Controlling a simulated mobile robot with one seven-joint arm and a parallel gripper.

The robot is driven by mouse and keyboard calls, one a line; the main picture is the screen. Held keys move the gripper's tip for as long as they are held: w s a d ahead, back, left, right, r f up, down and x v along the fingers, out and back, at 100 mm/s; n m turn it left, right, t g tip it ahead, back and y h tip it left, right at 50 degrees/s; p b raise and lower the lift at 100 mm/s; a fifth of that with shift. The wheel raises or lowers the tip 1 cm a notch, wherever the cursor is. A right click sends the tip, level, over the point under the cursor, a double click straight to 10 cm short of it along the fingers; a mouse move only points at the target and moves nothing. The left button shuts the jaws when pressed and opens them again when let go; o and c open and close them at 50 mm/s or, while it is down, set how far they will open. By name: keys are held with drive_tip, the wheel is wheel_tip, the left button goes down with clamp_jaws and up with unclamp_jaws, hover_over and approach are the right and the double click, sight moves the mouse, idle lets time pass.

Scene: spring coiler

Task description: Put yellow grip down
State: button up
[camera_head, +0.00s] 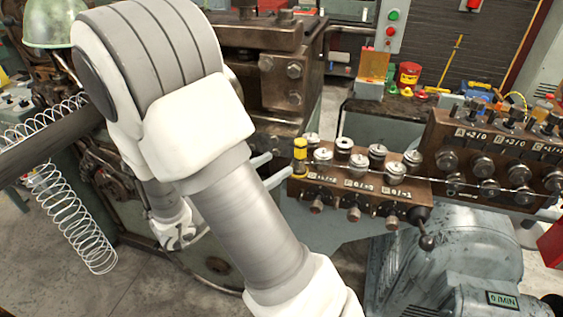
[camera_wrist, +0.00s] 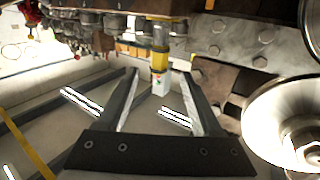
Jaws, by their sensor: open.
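The yellow grip (camera_head: 300,148) stands upright at the left end of the brown roller block (camera_head: 360,188), with a grey band between its yellow parts. In the wrist view the yellow grip (camera_wrist: 159,60) shows beyond and between the fingertips, with a white piece at its lower end. My gripper (camera_head: 281,164) is open, its two thin fingers pointing at the grip from the left. In the wrist view my gripper (camera_wrist: 162,76) has its fingers apart, with a gap on each side of the grip. I see no contact.
Several metal rollers (camera_head: 378,151) stand on the block right beside the grip. A second roller block (camera_head: 490,150) is at the right, with a wire running to it. A grey motor (camera_head: 440,260) is below. A wire spring (camera_head: 85,235) hangs at the left.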

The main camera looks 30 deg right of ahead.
drive_tip(key=w+a+r+n+t+y, duration=0.35)
drive_tip(key=w+a+t+y, duration=0.4)
drive_tip(key=w+y, duration=0.3)
drive_tip(key=s+a+r+n+t+y, duration=0.1)
drive_tip(key=s+a+r+n+y, duration=0.1)
drive_tip(key=a+r+n+y, duration=0.45)
drive_tip(key=s+d+f+n+g, duration=0.2)
drive_tip(key=s+n+g, duration=0.3)
drive_tip(key=s, duration=1.6)
drive_tip(key=shift+s+n+g+y, duration=0.2)
drive_tip(key=shift+n+g+y, duration=0.15)
drive_tip(key=shift+g, duration=0.3)
drive_tip(key=shift+a+r, duration=0.1)
